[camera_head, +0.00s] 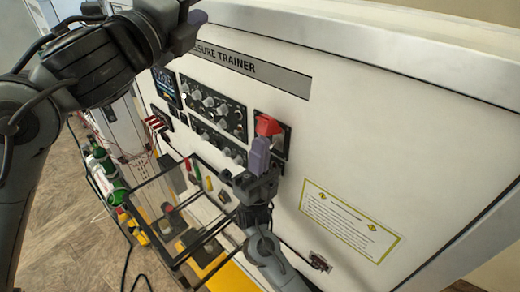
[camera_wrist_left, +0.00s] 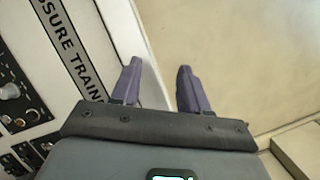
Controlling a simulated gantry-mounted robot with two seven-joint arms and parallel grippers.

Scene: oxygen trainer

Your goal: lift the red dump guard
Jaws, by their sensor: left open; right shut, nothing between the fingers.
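The red dump guard (camera_head: 267,125) is on a small black panel (camera_head: 284,136) on the white trainer face in the head view. My right gripper (camera_head: 260,148) is shut with nothing between its purple fingers. It stands just below the guard in the picture and overlaps part of the black panel; I cannot tell whether it touches the guard. My left gripper (camera_wrist_left: 155,85) is open and empty near the trainer's top edge in the left wrist view.
Black knob panels (camera_head: 215,105) and a screen (camera_head: 165,84) lie left of the guard. A framed stand (camera_head: 165,205) with coloured parts is below, beside green cylinders (camera_head: 105,170). A yellow-edged label (camera_head: 350,221) is at lower right. The white face right of the guard is clear.

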